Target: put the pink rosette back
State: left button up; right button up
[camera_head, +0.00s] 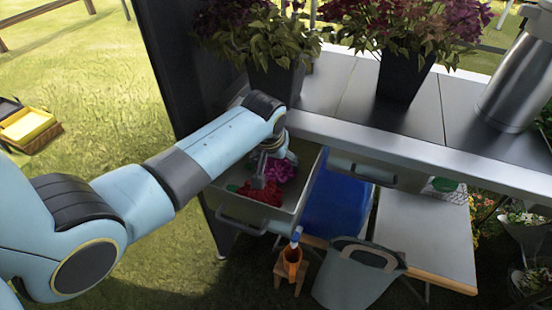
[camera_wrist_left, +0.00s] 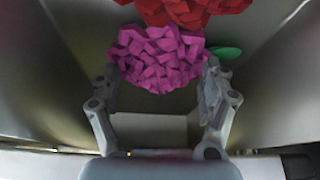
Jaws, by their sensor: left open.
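The pink rosette (camera_head: 282,170) lies in an open metal drawer (camera_head: 232,208) under the counter. A red rosette (camera_head: 259,193) lies beside it, nearer the drawer's front. My left gripper (camera_head: 262,175) reaches down into the drawer at the rosettes. In the left wrist view, my left gripper (camera_wrist_left: 160,88) is open, with the pink rosette (camera_wrist_left: 158,58) between and just beyond its fingertips. The fingers stand on either side of it; I cannot tell whether they touch it. The red rosette (camera_wrist_left: 185,10) is behind it, with a green leaf (camera_wrist_left: 226,53) at the right. My right gripper is not in view.
The counter (camera_head: 400,150) edge overhangs the drawer, with potted plants (camera_head: 400,72) and a metal pitcher (camera_head: 518,80) on it. A second drawer (camera_head: 375,174) is shut on the right. A blue bin (camera_head: 338,205), orange spray bottle (camera_head: 291,262) and grey bucket (camera_head: 355,280) stand near.

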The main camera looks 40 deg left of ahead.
pick_arm(q)
jog(key=p+v, duration=0.2)
jog(key=v, duration=1)
jog(key=shift+r+p, duration=0.2)
jog(key=shift+p, duration=0.2)
